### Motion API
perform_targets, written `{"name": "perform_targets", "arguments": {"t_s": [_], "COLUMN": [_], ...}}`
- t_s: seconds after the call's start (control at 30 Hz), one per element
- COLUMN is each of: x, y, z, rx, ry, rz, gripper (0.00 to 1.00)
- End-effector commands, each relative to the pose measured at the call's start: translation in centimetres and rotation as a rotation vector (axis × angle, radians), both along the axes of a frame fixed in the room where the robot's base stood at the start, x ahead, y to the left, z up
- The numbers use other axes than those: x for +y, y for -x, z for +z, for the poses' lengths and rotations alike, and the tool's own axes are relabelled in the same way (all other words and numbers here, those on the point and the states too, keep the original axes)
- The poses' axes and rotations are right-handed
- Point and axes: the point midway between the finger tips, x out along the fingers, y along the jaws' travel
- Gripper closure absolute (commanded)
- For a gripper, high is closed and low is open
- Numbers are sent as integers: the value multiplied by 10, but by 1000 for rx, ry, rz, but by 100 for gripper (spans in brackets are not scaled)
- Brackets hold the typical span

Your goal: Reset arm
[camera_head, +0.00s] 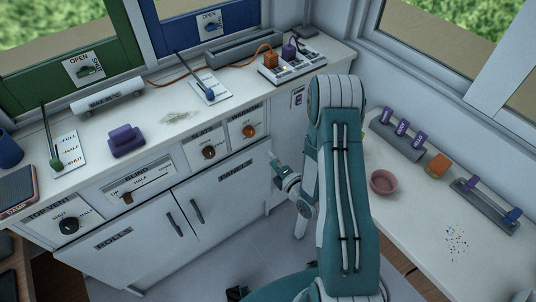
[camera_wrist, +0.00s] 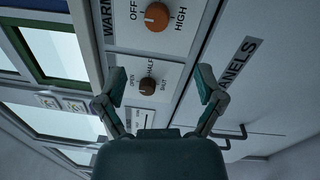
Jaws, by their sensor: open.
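My gripper (camera_head: 280,170) is in front of the white cabinet (camera_head: 237,187), to the right of its panel doors, in the head view. In the wrist view my gripper (camera_wrist: 154,88) has its two fingers spread wide with nothing between them. Beyond the fingers, a dark knob (camera_wrist: 148,86) on a plate marked open, half and shut shows in the gap. An orange knob (camera_wrist: 157,16) marked off and high is above it. My arm stands bent in the middle of the head view and hides part of the counter corner.
The counter holds a purple block (camera_head: 126,140), a grey roller (camera_head: 107,98) and a power strip (camera_head: 292,66) with orange and purple plugs. On the right counter are a pink bowl (camera_head: 383,182), an orange block (camera_head: 438,166) and racks.

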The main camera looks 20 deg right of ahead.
Motion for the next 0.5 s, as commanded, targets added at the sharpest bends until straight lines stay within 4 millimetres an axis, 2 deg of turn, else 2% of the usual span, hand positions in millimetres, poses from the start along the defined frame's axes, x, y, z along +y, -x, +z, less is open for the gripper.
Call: {"name": "perform_targets", "arguments": {"t_s": [0.4, 0.5], "x": [0, 0], "y": [-1, -6], "z": [0, 6], "rx": [1, 21], "ry": [-1, -4], "rz": [1, 2], "gripper": [13, 13]}}
